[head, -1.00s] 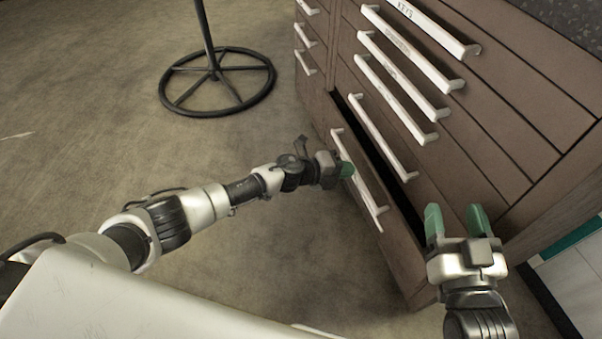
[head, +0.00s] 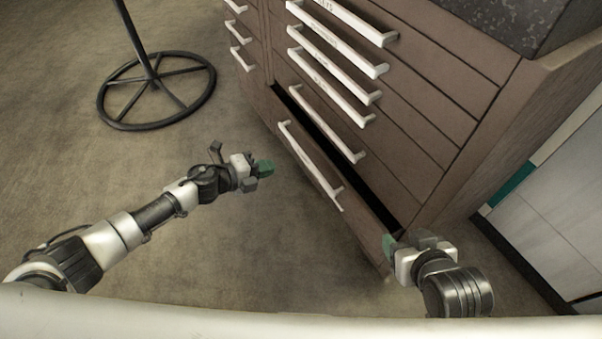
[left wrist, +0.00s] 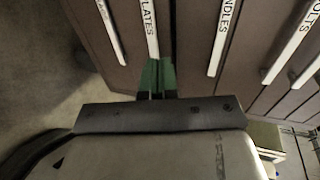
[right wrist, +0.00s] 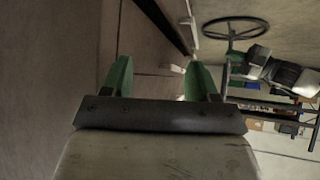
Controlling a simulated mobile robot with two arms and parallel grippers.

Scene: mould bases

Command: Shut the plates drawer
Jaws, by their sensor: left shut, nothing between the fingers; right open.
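The low drawer (head: 352,212) of the brown cabinet stands partly open, with a dark gap behind its front and a long white handle (head: 310,165). In the left wrist view a handle label (left wrist: 150,25) reads "LATES", with a dark gap beside it; this appears to be the same drawer. My left gripper (head: 264,167) is shut and empty, in front of the drawer and left of its handle in the head view. My right gripper (head: 405,243) is open and empty at the drawer's right end; its spread green fingers show in the right wrist view (right wrist: 158,80).
Several drawers with white handles (head: 335,78) sit above, looking closed. A black ring-footed stand (head: 157,90) is on the floor at the left. A white panelled unit (head: 550,220) stands right of the cabinet. Floor (head: 240,240) in front of the drawer is clear.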

